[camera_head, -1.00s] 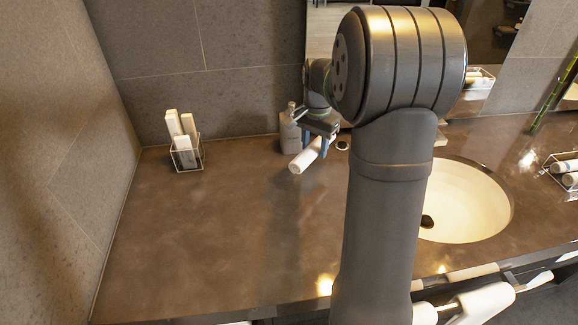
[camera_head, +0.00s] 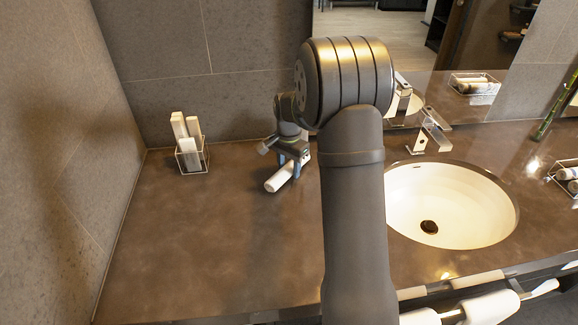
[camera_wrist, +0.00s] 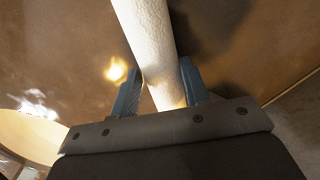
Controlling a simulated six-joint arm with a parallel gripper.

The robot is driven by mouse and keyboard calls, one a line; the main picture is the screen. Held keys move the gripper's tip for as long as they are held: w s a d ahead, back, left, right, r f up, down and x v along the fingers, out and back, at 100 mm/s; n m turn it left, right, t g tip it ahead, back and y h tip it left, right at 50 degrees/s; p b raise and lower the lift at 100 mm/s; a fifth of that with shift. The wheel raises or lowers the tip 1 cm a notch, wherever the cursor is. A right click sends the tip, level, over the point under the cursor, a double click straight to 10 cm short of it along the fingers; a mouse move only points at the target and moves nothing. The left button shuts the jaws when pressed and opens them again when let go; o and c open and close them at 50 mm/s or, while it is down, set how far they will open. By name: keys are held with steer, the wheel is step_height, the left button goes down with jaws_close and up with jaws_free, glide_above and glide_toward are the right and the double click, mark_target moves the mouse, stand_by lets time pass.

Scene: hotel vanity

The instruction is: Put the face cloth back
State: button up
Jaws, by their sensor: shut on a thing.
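The face cloth is a white roll (camera_head: 276,180), low over or on the brown counter, left of the basin; I cannot tell whether it touches. My gripper (camera_head: 291,165) is shut on the roll near its far end, and the near end sticks out toward the lower left. In the wrist view the textured white roll (camera_wrist: 150,45) runs between the two blue fingers of my gripper (camera_wrist: 158,90). A wire basket (camera_head: 563,184) with rolled items stands at the right edge, partly cut off.
A small wire holder (camera_head: 190,165) with upright white packets stands at the back left. The white basin (camera_head: 455,215) and its tap (camera_head: 428,135) are right of my arm. White rolls (camera_head: 490,306) hang along the front edge. The left counter is clear.

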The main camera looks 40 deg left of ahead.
mark_target(289, 165)
steer(key=o, duration=0.5)
steer(key=shift+f, duration=0.2)
steer(key=o, duration=0.4)
steer(key=shift+o, duration=0.2)
steer(key=shift+r, duration=0.1)
step_height(289, 165, up, 12)
steer(key=shift+f, duration=4.1)
